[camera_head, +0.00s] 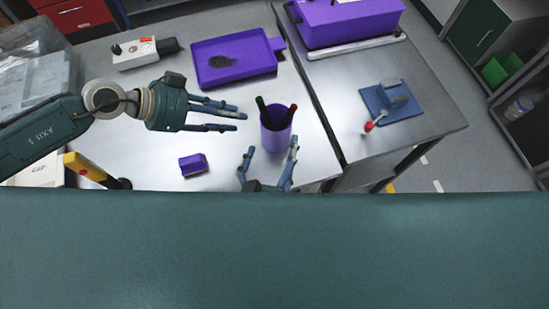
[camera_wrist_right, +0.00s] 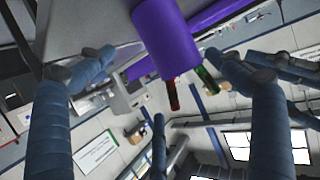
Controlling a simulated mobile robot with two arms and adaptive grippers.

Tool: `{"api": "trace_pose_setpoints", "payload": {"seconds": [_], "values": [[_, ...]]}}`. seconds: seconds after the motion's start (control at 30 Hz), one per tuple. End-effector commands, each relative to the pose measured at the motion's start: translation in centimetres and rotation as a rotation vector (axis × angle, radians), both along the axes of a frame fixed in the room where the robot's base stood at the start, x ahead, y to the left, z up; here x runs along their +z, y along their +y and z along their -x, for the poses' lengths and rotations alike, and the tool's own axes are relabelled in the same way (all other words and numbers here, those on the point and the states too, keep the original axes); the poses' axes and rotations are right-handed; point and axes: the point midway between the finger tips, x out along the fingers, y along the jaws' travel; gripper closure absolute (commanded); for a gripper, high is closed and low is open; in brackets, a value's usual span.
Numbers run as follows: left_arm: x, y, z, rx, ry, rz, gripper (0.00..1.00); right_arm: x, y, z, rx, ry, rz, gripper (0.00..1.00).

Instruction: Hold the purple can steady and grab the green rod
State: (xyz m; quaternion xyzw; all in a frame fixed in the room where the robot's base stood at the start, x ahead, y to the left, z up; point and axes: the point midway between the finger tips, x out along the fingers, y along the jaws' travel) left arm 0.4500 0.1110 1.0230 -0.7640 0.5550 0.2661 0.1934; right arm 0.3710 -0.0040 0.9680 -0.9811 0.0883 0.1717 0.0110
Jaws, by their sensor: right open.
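The purple can (camera_head: 276,140) stands upright on the grey table. The green rod (camera_head: 261,103) leans out of its top on the left, and a red-tipped rod (camera_head: 293,109) leans out on the right. In the right wrist view the can (camera_wrist_right: 165,40) appears upside down, with the green rod (camera_wrist_right: 208,80) and red rod (camera_wrist_right: 173,95) pointing down. My left gripper (camera_head: 243,116) is open, left of the can, its fingertips pointing at it, apparently empty. My right gripper (camera_head: 270,149) is open at the can's near side, one finger on each side; contact cannot be told.
A purple tray (camera_head: 235,76) lies behind the can, and a small purple block (camera_head: 193,164) lies front left. A white box with a switch (camera_head: 146,53) stands at back left. A blue fixture (camera_head: 391,101) and purple housing (camera_head: 345,20) are on the right table.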

Motion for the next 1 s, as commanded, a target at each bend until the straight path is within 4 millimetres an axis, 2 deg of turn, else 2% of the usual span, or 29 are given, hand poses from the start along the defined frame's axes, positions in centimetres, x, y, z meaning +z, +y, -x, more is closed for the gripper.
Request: {"api": "trace_pose_setpoints", "payload": {"seconds": [0.17,0.7,1.0], "values": [[0.0,0.0,0.0,0.000,0.000,0.000,0.69,-1.0,0.7,0.3,0.010,0.045,-0.029,0.09],[0.0,0.0,0.0,0.000,0.000,0.000,0.69,-4.2,-0.6,-7.6,0.012,0.042,-0.027,0.09],[0.0,0.0,0.0,0.000,0.000,0.000,0.69,-4.9,-0.9,-9.1,0.010,0.044,-0.028,0.09]]}}
